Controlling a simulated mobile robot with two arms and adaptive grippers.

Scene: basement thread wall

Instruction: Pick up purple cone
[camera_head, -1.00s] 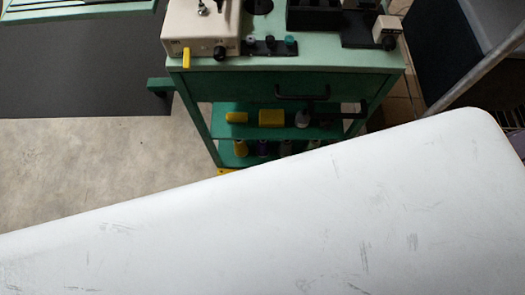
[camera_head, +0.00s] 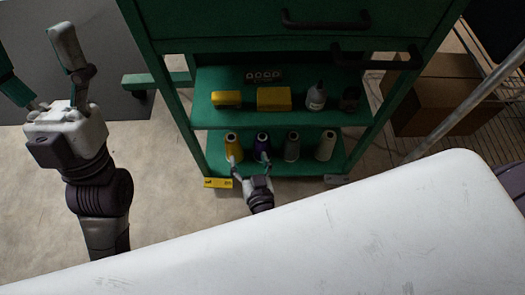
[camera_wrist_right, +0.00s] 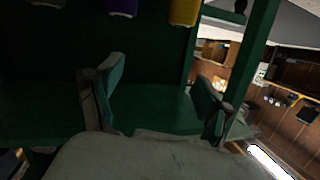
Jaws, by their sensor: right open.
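The purple cone (camera_head: 262,143) stands upright on the lower shelf of the green cart, between a yellow cone (camera_head: 232,146) and a grey-green one (camera_head: 292,146). My right gripper (camera_head: 249,162) is open and empty at the front of that shelf. In the head view one finger overlaps the front of the purple cone and the other the yellow cone; contact cannot be told. In the right wrist view, parts of the purple cone (camera_wrist_right: 123,8) and yellow cone (camera_wrist_right: 184,11) show at the top edge, beyond my spread fingers (camera_wrist_right: 160,80). My left gripper (camera_head: 33,42) is open and empty at the far left.
A white cone (camera_head: 325,146) stands at the right of the lower shelf (camera_head: 275,169). The shelf above (camera_head: 235,118) holds yellow boxes and bottles. A cart leg stands on either side. A large white surface (camera_head: 350,235) fills the foreground. A cardboard box (camera_head: 430,105) is at the right.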

